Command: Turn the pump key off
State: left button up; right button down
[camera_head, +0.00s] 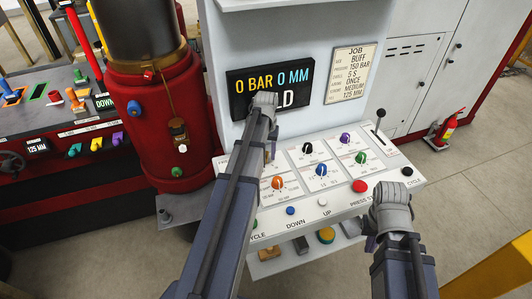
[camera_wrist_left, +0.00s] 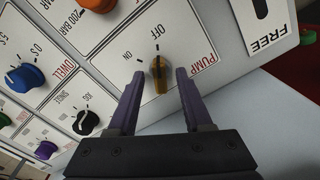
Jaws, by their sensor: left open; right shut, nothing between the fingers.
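The brass pump key (camera_wrist_left: 159,74) stands on the white panel in the left wrist view, under the OFF and ON labels and next to the red PUMP label. Its long side looks roughly in line with the OFF mark. My left gripper (camera_wrist_left: 160,82) is open, with one purple finger on either side of the key; I cannot tell whether either touches it. In the head view my left arm hides the key and most of the left gripper (camera_head: 270,150). My right gripper (camera_head: 371,243) is shut and empty by the panel's front right edge.
Near the key are a blue knob (camera_wrist_left: 25,78), a black knob (camera_wrist_left: 86,122) and an orange knob (camera_wrist_left: 98,3). In the head view, a red button (camera_head: 359,186) and a lever (camera_head: 380,120) are near my right gripper. The display (camera_head: 240,88) reads 0 BAR, 0 MM.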

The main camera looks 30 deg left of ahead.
aim_at(266, 155)
pick_arm(q)
jog(key=shift+r, duration=0.15)
notch_tip(266, 155, up, 8)
jog(key=p, duration=0.8)
jog(key=shift+f, duration=0.2)
jog(key=shift+d+f, duration=0.1)
jog(key=s+d+f+m+b, duration=0.1)
jog(key=s+d, duration=0.1)
jog(key=d, duration=0.4)
jog(key=s+d+f+m+b, duration=0.1)
jog(key=s+d+f+b, duration=0.1)
jog(key=d, duration=0.4)
jog(key=s+d+f+m+b, duration=0.1)
jog(key=s+d+m+b, duration=0.1)
jog(key=d, duration=0.5)
jog(key=shift+s+f+y, duration=0.3)
jog(key=shift+s+f, duration=0.1)
jog(key=s+d+f+m+b, duration=0.3)
jog(key=s+d, duration=0.6)
jog(key=d, duration=0.2)
jog(key=shift+s+d+m+y, duration=0.25)
jog(key=shift+s+m+y, duration=0.05)
jog(key=shift+s, duration=0.05)
